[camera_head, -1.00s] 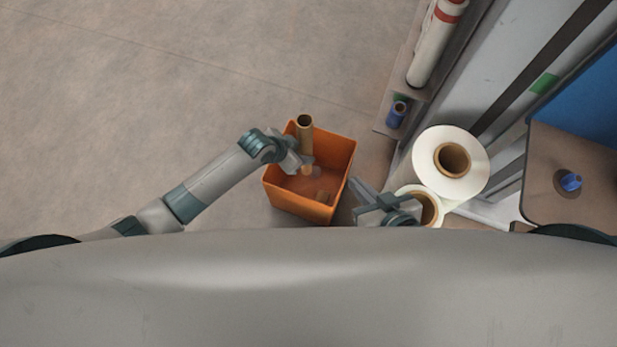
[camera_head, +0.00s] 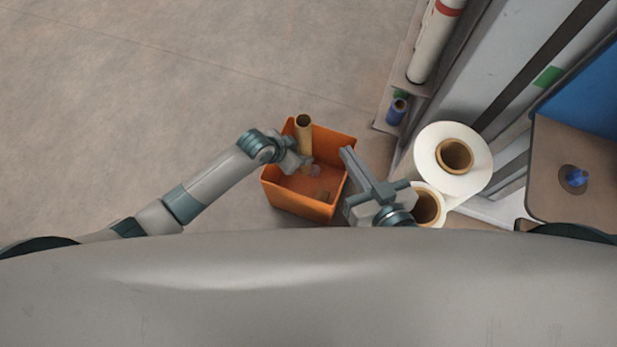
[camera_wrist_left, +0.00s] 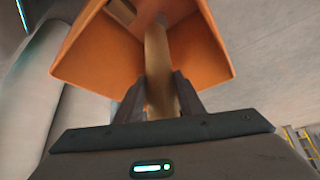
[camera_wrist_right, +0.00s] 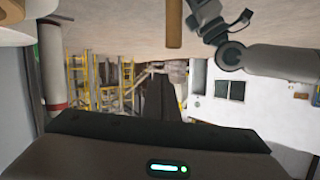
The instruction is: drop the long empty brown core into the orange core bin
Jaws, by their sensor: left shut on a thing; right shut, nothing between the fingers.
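The long brown core (camera_head: 304,133) stands roughly upright over the orange core bin (camera_head: 336,142), its lower part inside the bin's outline in the head view. My left gripper (camera_head: 305,163) is shut on it. In the left wrist view the core (camera_wrist_left: 158,70) runs between the fingers (camera_wrist_left: 160,97) towards the orange bin (camera_wrist_left: 100,48). My right gripper (camera_head: 346,152) is shut and empty beside the bin's right edge. In the right wrist view its fingers (camera_wrist_right: 160,98) are together, and the core (camera_wrist_right: 174,25) shows beyond them.
Two white film rolls with brown cores (camera_head: 454,155) stand right of my right gripper. A shelf with a red-banded white roll (camera_head: 432,45) and a blue spool (camera_head: 397,110) is behind. The floor at left is clear.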

